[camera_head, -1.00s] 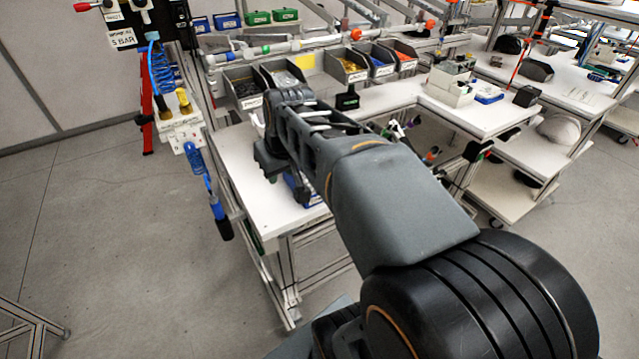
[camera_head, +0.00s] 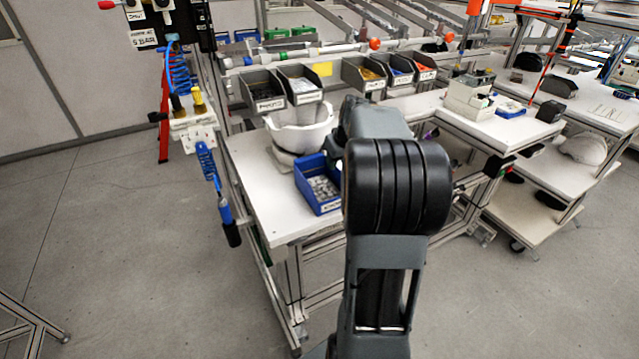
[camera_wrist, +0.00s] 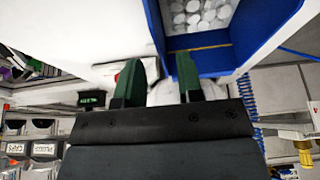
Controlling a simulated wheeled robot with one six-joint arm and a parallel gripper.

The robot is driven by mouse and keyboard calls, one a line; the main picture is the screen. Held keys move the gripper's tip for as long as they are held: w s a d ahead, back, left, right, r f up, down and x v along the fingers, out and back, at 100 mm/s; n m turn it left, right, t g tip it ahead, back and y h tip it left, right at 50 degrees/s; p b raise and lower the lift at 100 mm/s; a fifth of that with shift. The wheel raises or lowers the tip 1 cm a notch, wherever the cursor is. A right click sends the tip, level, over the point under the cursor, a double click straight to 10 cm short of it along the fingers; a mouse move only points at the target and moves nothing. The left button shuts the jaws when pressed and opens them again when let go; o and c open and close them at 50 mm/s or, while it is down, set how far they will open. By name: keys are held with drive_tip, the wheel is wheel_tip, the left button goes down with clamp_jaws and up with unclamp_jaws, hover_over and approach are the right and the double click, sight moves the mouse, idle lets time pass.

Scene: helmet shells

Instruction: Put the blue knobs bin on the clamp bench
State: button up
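The blue knobs bin (camera_head: 318,200) stands on the front part of the white bench (camera_head: 262,205), filled with pale round pieces. Its front label is too small to read fully. In the wrist view the bin (camera_wrist: 208,40) is at the top right with its inside showing. My gripper (camera_wrist: 162,72) has its two dark green fingers apart, with nothing visible gripped between them. One finger overlaps the bin's near wall in the picture; I cannot tell whether it touches. In the head view the gripper is hidden behind my arm. Which bench is the clamp bench is not readable.
A white helmet shell (camera_head: 298,128) sits behind the bin. Grey bins (camera_head: 265,90) hang in a row above the bench. A second white bench (camera_head: 505,128) at right carries a grey-white box (camera_head: 467,98) and a blue tray (camera_head: 508,107). A blue air hose (camera_head: 207,165) hangs at left.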

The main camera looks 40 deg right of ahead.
sight(333, 184)
drive_tip(key=shift+p+x, duration=0.45)
drive_tip(key=shift+x, duration=2.35)
drive_tip(key=shift+a, duration=0.1)
clamp_jaws()
